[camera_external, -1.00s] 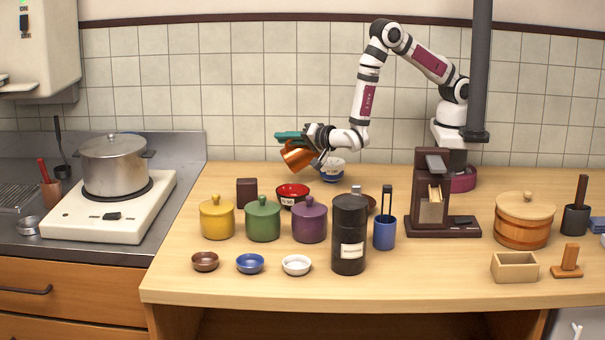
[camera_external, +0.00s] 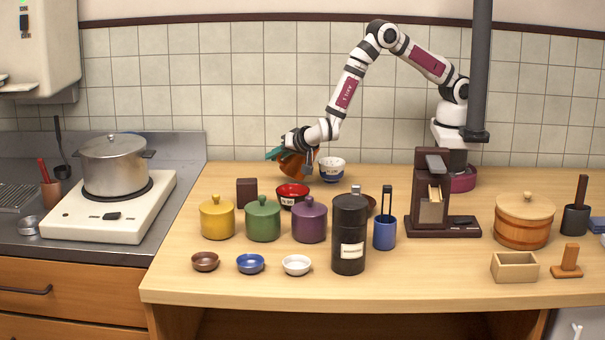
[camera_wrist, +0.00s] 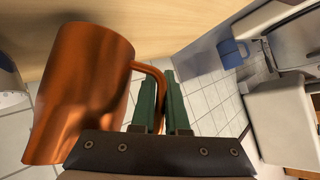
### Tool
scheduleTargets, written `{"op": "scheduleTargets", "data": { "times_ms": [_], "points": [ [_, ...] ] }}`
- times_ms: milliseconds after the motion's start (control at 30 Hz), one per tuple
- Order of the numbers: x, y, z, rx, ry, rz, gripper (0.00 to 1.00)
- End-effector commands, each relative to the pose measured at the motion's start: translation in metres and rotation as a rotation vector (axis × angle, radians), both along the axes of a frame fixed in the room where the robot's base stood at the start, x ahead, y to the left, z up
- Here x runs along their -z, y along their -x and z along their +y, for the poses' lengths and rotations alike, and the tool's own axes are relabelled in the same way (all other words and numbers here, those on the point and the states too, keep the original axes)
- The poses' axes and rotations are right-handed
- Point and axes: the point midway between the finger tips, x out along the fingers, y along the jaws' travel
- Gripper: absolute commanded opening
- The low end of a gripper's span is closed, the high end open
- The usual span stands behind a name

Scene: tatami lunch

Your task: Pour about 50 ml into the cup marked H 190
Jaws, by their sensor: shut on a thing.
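My gripper (camera_external: 281,153) is shut on the handle of a copper jug (camera_external: 294,166), above the back of the counter. In the wrist view the green fingers (camera_wrist: 164,88) close around the handle, and the copper jug (camera_wrist: 80,85) fills the left side. The jug looks tilted; its contents and any stream cannot be seen. A white and blue cup (camera_external: 332,166) with a small label stands just right of the jug. A red bowl (camera_external: 292,189) with a white label stands in front of it. Both labels are too small to read surely.
A dark brown box (camera_external: 247,191) stands left of the red bowl. Yellow (camera_external: 217,220), green (camera_external: 262,220) and purple (camera_external: 309,221) lidded pots and a black canister (camera_external: 349,235) stand in front. A brown stand (camera_external: 431,195) is to the right.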

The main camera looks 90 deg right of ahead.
Motion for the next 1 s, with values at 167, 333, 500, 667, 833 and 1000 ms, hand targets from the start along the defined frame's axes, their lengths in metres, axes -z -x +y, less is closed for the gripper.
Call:
{"op": "scheduleTargets", "data": {
  "times_ms": [167, 333, 500, 667, 833, 1000],
  "points": [
    [0.016, -0.013, 0.004, 0.002, 0.033, 0.171, 0.0],
    [0.033, -0.021, 0.008, -0.003, 0.068, 0.338, 0.0],
    [0.044, -0.025, 0.01, -0.007, 0.096, 0.45, 0.0],
    [0.047, -0.026, 0.011, -0.01, 0.103, 0.489, 0.0],
    [0.047, -0.026, 0.011, -0.01, 0.105, 0.492, 0.0],
    [0.047, -0.026, 0.011, -0.01, 0.105, 0.492, 0.0]
  ]
}}
